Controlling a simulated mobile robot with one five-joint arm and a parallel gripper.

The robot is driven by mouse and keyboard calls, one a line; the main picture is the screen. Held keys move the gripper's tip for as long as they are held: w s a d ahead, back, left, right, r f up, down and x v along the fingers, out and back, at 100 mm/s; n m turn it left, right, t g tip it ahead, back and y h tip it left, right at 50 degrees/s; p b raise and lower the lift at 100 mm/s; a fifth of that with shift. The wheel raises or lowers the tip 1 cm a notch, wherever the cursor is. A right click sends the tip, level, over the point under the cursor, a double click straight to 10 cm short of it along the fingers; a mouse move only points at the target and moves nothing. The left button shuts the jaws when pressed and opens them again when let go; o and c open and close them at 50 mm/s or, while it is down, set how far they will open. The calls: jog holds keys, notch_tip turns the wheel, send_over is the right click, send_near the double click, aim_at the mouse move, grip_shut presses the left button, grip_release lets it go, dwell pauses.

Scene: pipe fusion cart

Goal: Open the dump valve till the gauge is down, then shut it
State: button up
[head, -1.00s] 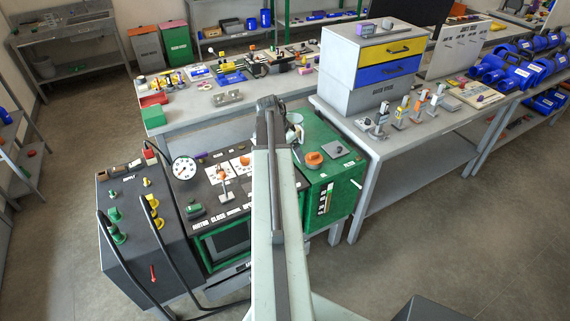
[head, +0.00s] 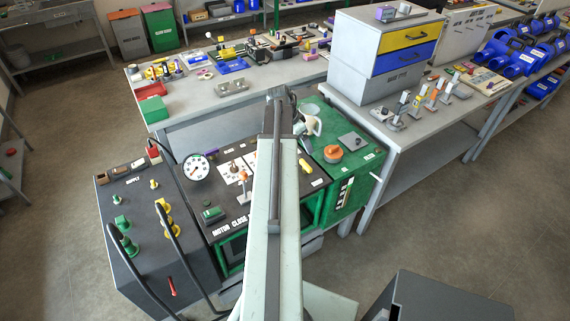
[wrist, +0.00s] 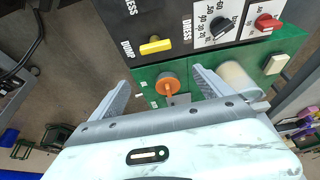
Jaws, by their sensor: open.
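The yellow dump valve handle (wrist: 155,46) sits on the black panel beside the DUMP label in the wrist view. It lies beyond my fingertips, apart from them. My gripper (wrist: 160,80) is open and empty, its two fingers spread over the green panel. An orange knob (wrist: 171,84) shows between the fingers; contact cannot be told. The gauge (head: 196,167) is a round white dial at the back left of the cart in the head view; its needle is too small to read surely. My arm hides part of the panel there.
A black dial (wrist: 221,26) and a red knob (wrist: 266,22) sit right of the dump handle in the wrist view. Black hoses (head: 178,255) loop over the dark supply box (head: 150,250). A grey bench (head: 385,160) with drawers stands close right of the cart.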

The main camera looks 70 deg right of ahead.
jog(key=b, duration=0.4)
send_near(306, 163)
jog(key=s, duration=0.1)
jog(key=b+x, duration=0.4)
jog(key=b, duration=0.1)
jog(key=b+x, duration=0.2)
jog(key=x, duration=0.1)
jog(key=shift+w+a+f+b, duration=0.25)
jog(key=shift+a+f+b, duration=0.05)
jog(key=shift+a+b, duration=0.05)
jog(key=shift+s+d+f+b, duration=0.2)
jog(key=shift+b, duration=0.25)
jog(key=shift+r, duration=0.3)
jog(key=shift+w, duration=0.2)
jog(key=shift+c, duration=1.2)
jog(key=shift+w+d, duration=0.15)
jog(key=shift+w, duration=0.05)
jog(key=c, duration=1)
jog(key=shift+a, duration=0.2)
jog(key=shift+c, duration=0.6)
jog(key=shift+d, duration=0.15)
